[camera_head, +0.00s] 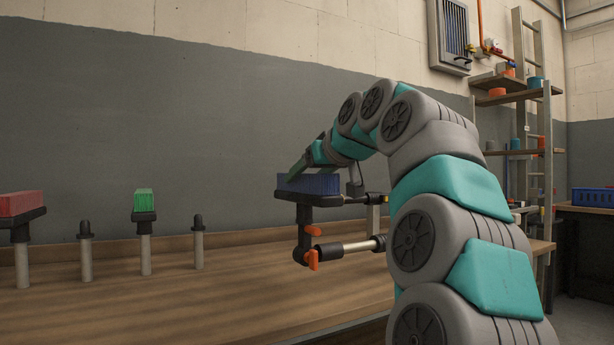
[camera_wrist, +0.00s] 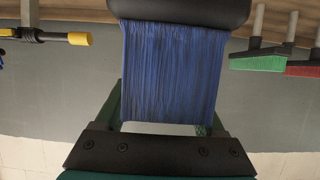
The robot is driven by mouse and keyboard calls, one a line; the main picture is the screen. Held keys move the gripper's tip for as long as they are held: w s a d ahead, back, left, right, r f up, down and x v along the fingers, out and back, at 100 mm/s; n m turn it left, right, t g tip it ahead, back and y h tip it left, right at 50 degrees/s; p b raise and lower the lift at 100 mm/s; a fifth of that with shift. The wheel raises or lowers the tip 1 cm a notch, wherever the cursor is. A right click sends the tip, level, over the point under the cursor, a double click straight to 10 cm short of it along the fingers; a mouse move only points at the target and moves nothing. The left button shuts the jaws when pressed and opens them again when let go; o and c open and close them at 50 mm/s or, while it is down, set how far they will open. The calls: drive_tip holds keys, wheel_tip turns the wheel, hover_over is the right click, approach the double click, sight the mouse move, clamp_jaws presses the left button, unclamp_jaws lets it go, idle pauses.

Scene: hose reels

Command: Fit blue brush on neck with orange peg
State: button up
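The blue brush (camera_head: 308,184) has blue bristles pointing up from a black head, with a black stem hanging below. In the wrist view, its bristles (camera_wrist: 172,75) fill the middle between my green fingers. My gripper (camera_head: 297,170) comes down from the right over the bristles; its fingers (camera_wrist: 166,118) lie against both bristle sides and appear shut on them. A metal neck (camera_head: 352,247) runs horizontally from the right, with orange pegs (camera_head: 312,257) at its left end against the black stem. I cannot tell whether stem and neck are joined.
A red brush (camera_head: 22,203) and a green brush (camera_head: 143,200) stand on posts at left, beside two bare black-topped posts (camera_head: 86,250). The wrist view shows a black rod with a yellow tip (camera_wrist: 79,39). The wooden bench (camera_head: 190,290) is clear in front.

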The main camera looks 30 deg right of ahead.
drive_tip(key=shift+o, duration=1.2)
drive_tip(key=v, duration=0.7)
drive_tip(key=shift+s+r, duration=0.15)
drive_tip(key=shift+s, duration=0.2)
